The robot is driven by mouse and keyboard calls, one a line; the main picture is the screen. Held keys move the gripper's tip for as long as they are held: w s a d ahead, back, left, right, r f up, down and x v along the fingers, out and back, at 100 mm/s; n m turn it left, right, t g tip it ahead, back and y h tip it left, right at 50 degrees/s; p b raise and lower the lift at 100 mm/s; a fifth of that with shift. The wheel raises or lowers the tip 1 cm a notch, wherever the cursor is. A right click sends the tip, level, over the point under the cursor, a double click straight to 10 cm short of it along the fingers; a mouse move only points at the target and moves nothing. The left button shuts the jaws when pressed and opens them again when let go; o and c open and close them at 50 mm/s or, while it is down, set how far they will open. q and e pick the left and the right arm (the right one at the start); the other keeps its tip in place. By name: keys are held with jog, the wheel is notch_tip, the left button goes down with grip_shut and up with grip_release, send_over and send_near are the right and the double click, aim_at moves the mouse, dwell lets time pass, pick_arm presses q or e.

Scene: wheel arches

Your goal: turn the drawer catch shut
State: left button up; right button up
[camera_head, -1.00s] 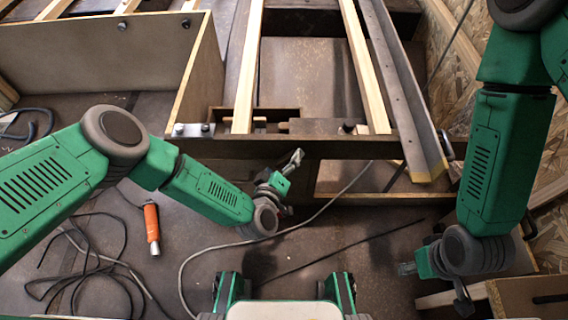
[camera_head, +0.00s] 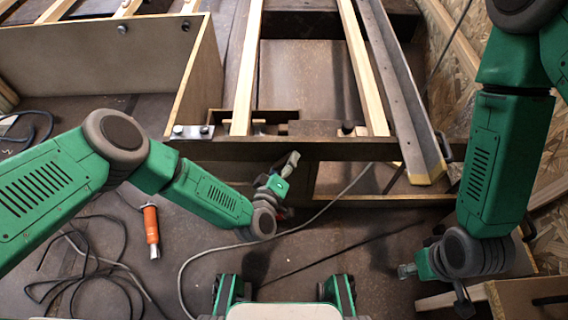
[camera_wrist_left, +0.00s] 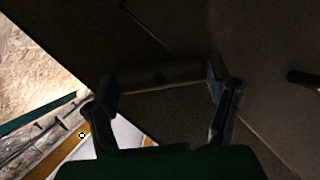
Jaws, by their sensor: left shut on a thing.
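My left gripper (camera_head: 291,160) is at the front face of the wooden frame (camera_head: 350,148), just below its top edge. In the left wrist view its two fingers (camera_wrist_left: 165,95) are shut on the ends of a dark bar-shaped catch (camera_wrist_left: 160,76) with a round spot at its middle. The catch lies nearly level across that view, against a dark panel (camera_wrist_left: 60,35). In the head view I cannot make out the catch beside the gripper. My right gripper (camera_head: 407,270) is low at the right, away from the frame; its fingers are too small to read.
A dark peg or knob (camera_wrist_left: 305,80) shows at the right of the left wrist view. An orange-handled tool (camera_head: 151,226) and a black cable (camera_head: 90,255) lie on the floor at the left. A grey cable (camera_head: 190,262) runs below my left gripper.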

pick_arm(q)
jog(key=n, duration=0.1)
jog(key=n+h, duration=0.1)
jog(key=n, duration=0.1)
jog(key=shift+a+f+t, duration=0.1)
jog(key=shift+f+t, duration=0.15)
jog(key=shift+t, duration=0.15)
jog(key=shift+s+f+n+t+h, duration=0.1)
jog(key=shift+n+t+h, duration=0.4)
jog(key=shift+n, duration=0.9)
jog(key=shift+a, duration=0.1)
jog(key=o, duration=1.2)
jog(key=shift+f, duration=0.1)
jog(key=shift+c, duration=0.2)
jog(key=shift+s, duration=0.1)
jog(key=v, duration=1.1)
jog(key=shift+s, duration=0.3)
